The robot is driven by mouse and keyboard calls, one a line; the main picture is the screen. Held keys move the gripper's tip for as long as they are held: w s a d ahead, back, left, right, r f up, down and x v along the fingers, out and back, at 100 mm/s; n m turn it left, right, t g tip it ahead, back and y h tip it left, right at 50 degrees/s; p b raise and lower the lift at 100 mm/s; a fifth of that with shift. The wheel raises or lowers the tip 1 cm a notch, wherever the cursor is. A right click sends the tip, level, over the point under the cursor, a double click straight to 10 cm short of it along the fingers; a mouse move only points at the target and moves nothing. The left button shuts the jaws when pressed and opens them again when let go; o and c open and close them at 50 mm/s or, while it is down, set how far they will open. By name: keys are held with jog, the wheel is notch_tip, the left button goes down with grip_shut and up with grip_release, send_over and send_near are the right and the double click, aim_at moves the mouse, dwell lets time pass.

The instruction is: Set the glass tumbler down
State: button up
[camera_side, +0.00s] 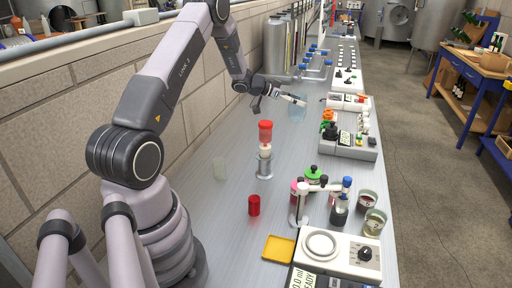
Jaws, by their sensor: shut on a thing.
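The glass tumbler (297,112) is a clear, faintly bluish glass in the middle of the long steel bench. My gripper (293,99) reaches it from the left, with its fingers at the upper part of the glass, shut on it. The tumbler looks upright. It is too small and see-through here to tell whether its base touches the bench top or hangs just above it.
The bench (225,232) has bare room left of the tumbler. A grey instrument (350,148) is to the right, and blue-handled valves (312,65) are behind.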

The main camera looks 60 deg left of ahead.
notch_tip(320, 180, up, 7)
jog(key=s+a+f+n+g+y, duration=0.1)
jog(key=s+a+n+y, duration=0.4)
jog(key=s, duration=0.5)
jog(key=s+a+f+n+g+y, duration=0.1)
jog(key=s+a+n+y, duration=0.1)
jog(key=s+n+y, duration=0.6)
notch_tip(320, 180, down, 9)
jog(key=m, duration=0.2)
jog(key=shift+w+a+f, duration=1.55)
jog(key=shift+a+f, duration=0.1)
jog(key=shift+f, duration=0.5)
jog(key=shift+w+a+f, duration=1.6)
jog(key=shift+a+f, duration=0.1)
jog(key=shift+f, duration=0.45)
jog(key=shift+w+a+f, duration=1.55)
jog(key=shift+a+f, duration=0.1)
jog(key=shift+f, duration=0.5)
jog(key=shift+f, duration=0.15)
